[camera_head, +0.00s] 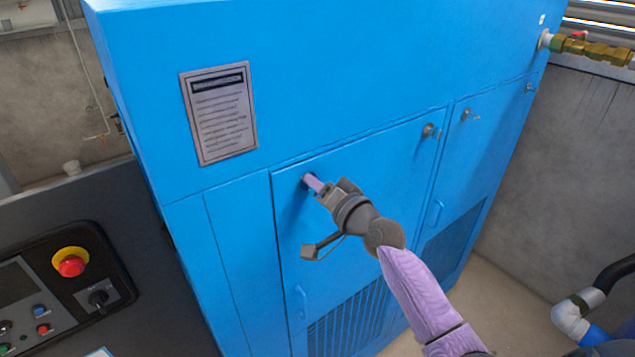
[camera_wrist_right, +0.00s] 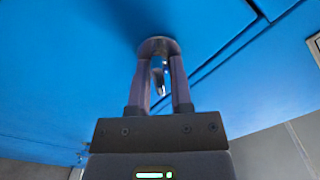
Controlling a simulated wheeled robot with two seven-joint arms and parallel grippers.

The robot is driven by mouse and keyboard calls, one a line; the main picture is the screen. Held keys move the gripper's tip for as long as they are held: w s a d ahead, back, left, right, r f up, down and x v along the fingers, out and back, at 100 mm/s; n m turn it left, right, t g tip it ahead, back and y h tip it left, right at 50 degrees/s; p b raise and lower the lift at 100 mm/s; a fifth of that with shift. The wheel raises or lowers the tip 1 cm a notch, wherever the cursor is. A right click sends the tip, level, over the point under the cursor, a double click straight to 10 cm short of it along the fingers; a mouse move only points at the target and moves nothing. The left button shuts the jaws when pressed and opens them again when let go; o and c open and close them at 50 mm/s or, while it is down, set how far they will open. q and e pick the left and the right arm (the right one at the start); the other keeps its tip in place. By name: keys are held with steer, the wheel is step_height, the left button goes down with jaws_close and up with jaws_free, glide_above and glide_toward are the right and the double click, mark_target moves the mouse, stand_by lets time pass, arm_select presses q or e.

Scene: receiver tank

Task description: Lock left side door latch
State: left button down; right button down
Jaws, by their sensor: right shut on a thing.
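The blue cabinet has a left side door (camera_head: 345,215) with a small metal latch at its upper left corner. My right gripper (camera_head: 312,183) reaches up from the bottom right in the head view, with its fingertips at this latch. In the right wrist view the right gripper (camera_wrist_right: 158,75) is shut on the latch (camera_wrist_right: 158,46), with a finger on either side of its metal part. The fingers hide most of the latch in the head view, so its exact turn angle is hard to tell. My left gripper is not in view.
Another latch (camera_head: 432,131) sits at the door's upper right corner. The neighbouring door has latches (camera_head: 468,115) too. A grey control panel (camera_head: 62,290) with a red button stands at the left. A brass valve (camera_head: 590,48) juts out at upper right. Open floor lies at lower right.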

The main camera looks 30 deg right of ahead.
steer(key=m, duration=0.4)
steer(key=shift+p, duration=0.4)
steer(key=shift+f+m, duration=0.1)
steer(key=shift+m, duration=1.8)
steer(key=shift+m+p, duration=0.3)
steer(key=c, duration=0.7)
jaws_free()
steer(key=shift+d+f, duration=0.1)
steer(key=shift+s, duration=0.1)
steer(key=s, duration=0.9)
steer(key=shift+s+d+b, duration=0.35)
steer(key=shift+b, duration=0.1)
